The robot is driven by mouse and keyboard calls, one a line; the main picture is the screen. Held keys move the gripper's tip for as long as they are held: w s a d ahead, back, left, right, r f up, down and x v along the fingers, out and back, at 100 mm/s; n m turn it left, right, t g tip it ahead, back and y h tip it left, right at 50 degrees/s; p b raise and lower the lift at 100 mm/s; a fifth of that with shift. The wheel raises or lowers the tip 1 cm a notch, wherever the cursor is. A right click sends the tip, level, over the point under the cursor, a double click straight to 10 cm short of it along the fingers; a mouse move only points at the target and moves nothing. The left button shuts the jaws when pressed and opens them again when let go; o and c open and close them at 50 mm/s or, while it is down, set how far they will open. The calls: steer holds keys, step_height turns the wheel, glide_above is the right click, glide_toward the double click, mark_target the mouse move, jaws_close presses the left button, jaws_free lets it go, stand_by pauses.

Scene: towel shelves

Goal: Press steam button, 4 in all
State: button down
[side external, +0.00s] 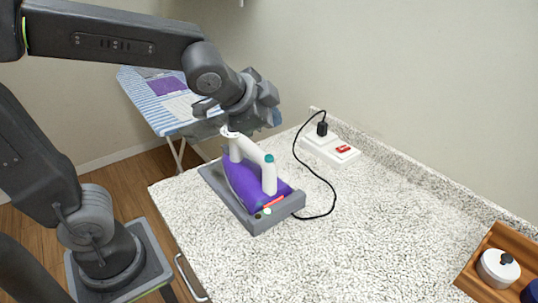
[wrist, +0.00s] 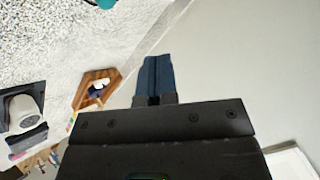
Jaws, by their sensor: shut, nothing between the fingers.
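A purple iron (side external: 243,186) with a white handle (side external: 252,150) rests on a grey tray (side external: 232,209) on the speckled counter. A teal button (side external: 269,158) sits on the near end of the handle; I take it to be the steam button. A teal round part also shows at the top edge of the wrist view (wrist: 106,3). My gripper, with dark blue fingers (wrist: 154,62), is shut and empty. In the side view my wrist is above and behind the iron's handle, and the fingertips are hard to make out there.
A black cord runs from the iron to a white power strip (side external: 331,149) with a red switch near the wall. A wooden tray (side external: 490,250) with a white pot is at the right. An ironing board (side external: 165,100) stands behind. The counter's front middle is clear.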

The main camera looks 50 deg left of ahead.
mark_target(270, 157)
step_height(270, 157, up, 4)
steer(key=shift+f, duration=0.1)
steer(key=shift+f, duration=4.45)
steer(key=shift+f, duration=0.4)
steer(key=shift+f, duration=0.55)
steer(key=shift+r, duration=0.95)
